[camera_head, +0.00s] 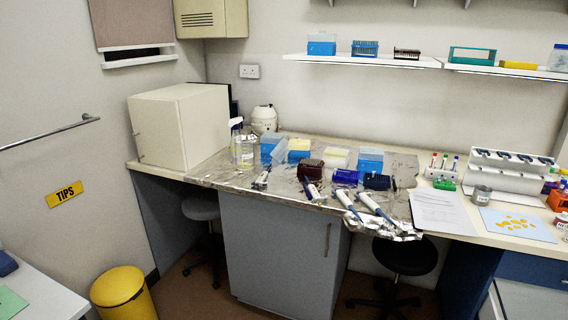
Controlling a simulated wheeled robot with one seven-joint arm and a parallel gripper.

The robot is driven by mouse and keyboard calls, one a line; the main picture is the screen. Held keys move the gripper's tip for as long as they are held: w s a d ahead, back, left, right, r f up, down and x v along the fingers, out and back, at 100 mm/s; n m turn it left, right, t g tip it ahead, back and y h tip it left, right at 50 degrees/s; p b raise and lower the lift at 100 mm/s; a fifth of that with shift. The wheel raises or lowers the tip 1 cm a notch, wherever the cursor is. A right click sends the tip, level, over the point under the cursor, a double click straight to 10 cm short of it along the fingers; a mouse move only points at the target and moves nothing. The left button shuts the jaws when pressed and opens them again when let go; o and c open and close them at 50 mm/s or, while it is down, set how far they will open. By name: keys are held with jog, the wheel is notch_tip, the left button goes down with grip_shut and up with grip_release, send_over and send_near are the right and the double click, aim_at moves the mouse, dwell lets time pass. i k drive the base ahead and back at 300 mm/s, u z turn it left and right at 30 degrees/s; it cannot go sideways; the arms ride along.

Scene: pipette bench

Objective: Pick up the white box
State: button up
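A small low white box (336,160) with a pale yellowish top sits toward the back of the bench's foil-like covering (232,180). My gripper is not in view.
Dark red (311,169) and blue racks (345,177) stand in front of the small white box. Several pipettes lie nearer the front edge. A clear bottle (245,152) stands left. Stools (404,256) sit under the bench; a yellow bin (122,294) is on the floor.

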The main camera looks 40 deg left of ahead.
aim_at(329, 162)
jog(key=u, duration=1.95)
jog(key=i, duration=0.9)
jog(key=u, duration=0.45)
jog(key=i, duration=1)
jog(key=z, duration=1.05)
jog(key=i, duration=0.7)
jog(key=z, duration=0.55)
jog(key=i, duration=0.45)
